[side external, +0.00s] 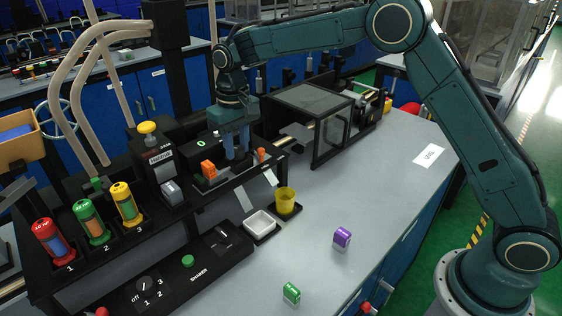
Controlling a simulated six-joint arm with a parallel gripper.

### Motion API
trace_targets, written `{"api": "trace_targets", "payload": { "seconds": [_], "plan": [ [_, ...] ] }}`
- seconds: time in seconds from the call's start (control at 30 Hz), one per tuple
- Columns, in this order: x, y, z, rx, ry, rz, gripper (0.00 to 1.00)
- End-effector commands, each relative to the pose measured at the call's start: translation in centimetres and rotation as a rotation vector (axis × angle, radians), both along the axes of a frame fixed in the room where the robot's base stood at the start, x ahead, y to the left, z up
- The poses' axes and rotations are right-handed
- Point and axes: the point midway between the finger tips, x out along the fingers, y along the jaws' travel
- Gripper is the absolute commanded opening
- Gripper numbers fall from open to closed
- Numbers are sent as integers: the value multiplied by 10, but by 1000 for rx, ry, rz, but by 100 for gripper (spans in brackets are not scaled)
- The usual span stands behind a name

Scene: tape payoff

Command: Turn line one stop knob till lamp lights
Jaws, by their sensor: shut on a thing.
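My gripper (237,155) points down over the black ledge in the middle of the bench, its blue fingers shut. The thing between the fingers is hidden, so I cannot tell whether it is the stop knob. An orange block (208,169) sits just left of the fingers, and a small orange-red part (262,155) stands just right of them. No lit lamp can be picked out. A small green "0" (201,143) glows on the dark panel behind.
A yellow cup (285,201) and a white tray (260,224) stand in front of the ledge. A clear-sided guard box (318,115) is at right. A dial (150,283) and green button (188,261) are front left. Purple (342,237) and green (291,292) blocks lie on open bench.

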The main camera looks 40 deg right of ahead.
Motion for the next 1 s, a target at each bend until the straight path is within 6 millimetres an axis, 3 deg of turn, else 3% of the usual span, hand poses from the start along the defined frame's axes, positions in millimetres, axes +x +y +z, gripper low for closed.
{"api": "trace_targets", "payload": {
  "seconds": [0.3, 0.77, 0.8, 0.9, 1.0],
  "plan": [
    [1, 0, 1, 1, -6, -138, 6],
    [1, 0, 1, 2, -6, -158, 6],
    [1, 0, 1, 2, -6, -158, 30],
    [1, 0, 1, 1, -6, -158, 50],
    [1, 0, 1, 1, -4, -157, 50]
  ]
}}
